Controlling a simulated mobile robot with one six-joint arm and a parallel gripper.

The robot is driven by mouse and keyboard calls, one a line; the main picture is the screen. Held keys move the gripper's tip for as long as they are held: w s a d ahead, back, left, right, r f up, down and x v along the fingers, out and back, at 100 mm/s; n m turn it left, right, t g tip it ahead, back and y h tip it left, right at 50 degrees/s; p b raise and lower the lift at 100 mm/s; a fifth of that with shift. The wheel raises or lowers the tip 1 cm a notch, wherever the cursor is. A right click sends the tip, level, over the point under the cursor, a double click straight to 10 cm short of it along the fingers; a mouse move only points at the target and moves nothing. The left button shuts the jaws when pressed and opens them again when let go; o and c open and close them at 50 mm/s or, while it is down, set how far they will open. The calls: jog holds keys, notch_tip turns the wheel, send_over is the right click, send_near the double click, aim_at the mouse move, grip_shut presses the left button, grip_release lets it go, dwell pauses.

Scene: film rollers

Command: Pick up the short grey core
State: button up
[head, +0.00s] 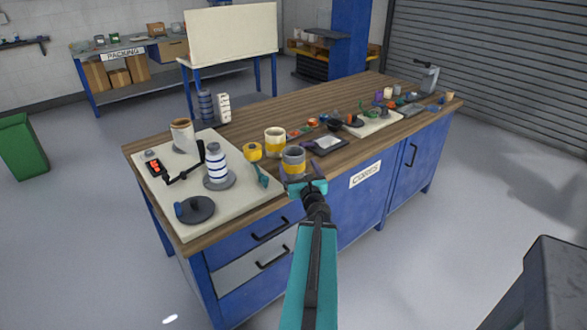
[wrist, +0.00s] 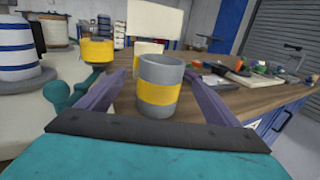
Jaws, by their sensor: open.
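The short grey core (head: 293,162) is a grey open-topped cylinder with a yellow band. It stands upright near the front edge of the wooden bench top. It also shows in the wrist view (wrist: 161,87), between the two purple fingers of my gripper (wrist: 157,92). The fingers are spread on either side of it, and I see no clear contact. In the head view my teal gripper (head: 307,178) is in front of the core and hides its lower part.
A cream core with a yellow band (head: 275,141) stands just behind. A yellow spool (head: 252,150) is to the left. A cream board (head: 227,202) on the left holds a blue-striped roll (head: 217,164) and a dark disc (head: 194,209). A dark tablet (head: 328,144) lies to the right.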

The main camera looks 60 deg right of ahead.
aim_at(292, 152)
jog(key=shift+w+d+f+b, duration=0.1)
jog(key=shift+d+b, duration=0.05)
jog(key=shift+b, duration=0.95)
jog(key=b+x, duration=0.1)
jog(key=b, duration=0.2)
jog(key=shift+w+d+f, duration=0.1)
jog(key=shift+w+d, duration=0.1)
jog(key=shift+w, duration=0.05)
jog(key=shift+w+b, duration=0.1)
jog(key=shift+b, duration=0.35)
jog(key=d+b, duration=0.1)
jog(key=b, duration=0.1)
jog(key=shift+w+b, duration=0.35)
jog(key=shift+b, duration=0.05)
jog(key=shift+w+d+r, duration=0.25)
jog(key=shift+w+d, duration=0.3)
jog(key=shift+d, duration=0.05)
jog(key=shift+w+d+p, duration=0.3)
jog(key=shift+w+d, duration=0.1)
jog(key=shift+w, duration=0.05)
jog(key=shift+f+x, duration=0.15)
jog(key=shift+x, duration=1.15)
jog(key=shift+f+x, duration=0.2)
jog(key=shift+x, duration=1.05)
jog(key=shift+d, duration=0.1)
